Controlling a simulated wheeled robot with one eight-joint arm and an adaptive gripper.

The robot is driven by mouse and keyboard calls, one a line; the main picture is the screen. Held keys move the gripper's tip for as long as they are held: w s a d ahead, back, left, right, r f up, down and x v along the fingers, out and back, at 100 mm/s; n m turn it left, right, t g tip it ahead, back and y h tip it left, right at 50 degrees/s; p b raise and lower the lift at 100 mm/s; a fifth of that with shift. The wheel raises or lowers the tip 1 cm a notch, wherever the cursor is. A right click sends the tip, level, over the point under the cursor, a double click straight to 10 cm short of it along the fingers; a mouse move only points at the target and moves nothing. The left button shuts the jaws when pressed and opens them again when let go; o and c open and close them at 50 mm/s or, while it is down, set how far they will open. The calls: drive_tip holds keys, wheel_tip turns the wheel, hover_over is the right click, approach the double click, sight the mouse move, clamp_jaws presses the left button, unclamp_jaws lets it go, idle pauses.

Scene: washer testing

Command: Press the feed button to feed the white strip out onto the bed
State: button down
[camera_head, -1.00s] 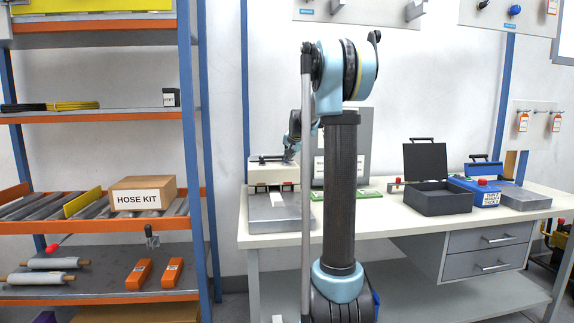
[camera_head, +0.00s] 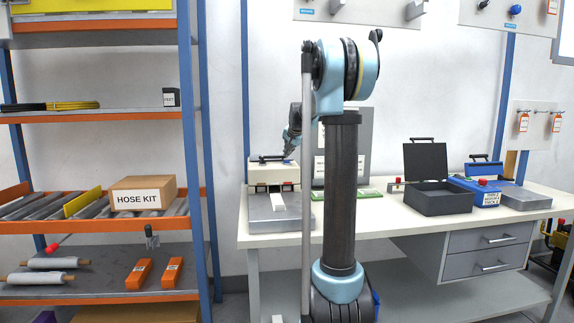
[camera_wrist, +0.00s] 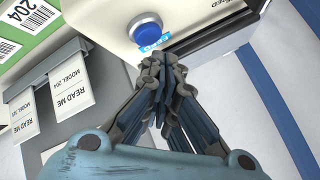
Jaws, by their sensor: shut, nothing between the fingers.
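The cream feeder housing (camera_head: 270,175) stands on the left end of the workbench, behind a grey metal bed (camera_head: 302,210). A white strip (camera_head: 278,202) lies out of its front onto the bed. In the wrist view a round blue button (camera_wrist: 147,27) sits on the cream housing, with a small blue label beside it. My gripper (camera_wrist: 163,78) is shut and empty, its fingertips near the label and apart from the button's face. In the head view my gripper (camera_head: 288,155) is just above the housing's top; the button is too small to tell there.
White READ ME tags (camera_wrist: 70,80) hang from a grey holder in the wrist view. An open dark case (camera_head: 440,200) and a blue box (camera_head: 485,190) stand farther right on the bench. A shelf rack (camera_head: 195,160) stands to the left.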

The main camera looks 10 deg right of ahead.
drive_tip(key=shift+r, duration=2.1)
drive_tip(key=s+f+n+g, duration=0.2)
drive_tip(key=s+f, duration=0.8)
drive_tip(key=s, duration=0.9)
drive_tip(key=s+f+n+g, duration=0.2)
drive_tip(key=s+f, duration=0.9)
drive_tip(key=s, duration=0.7)
drive_tip(key=s+f+n+g+h, duration=0.1)
drive_tip(key=s+f+n+g, duration=0.2)
drive_tip(key=s+f, duration=0.7)
drive_tip(key=s+n, duration=0.1)
drive_tip(key=s, duration=0.8)
drive_tip(key=shift+s+a+f, duration=0.3)
drive_tip(key=shift+a, duration=0.05)
drive_tip(key=shift+w+f, duration=0.2)
drive_tip(key=shift+w, duration=0.3)
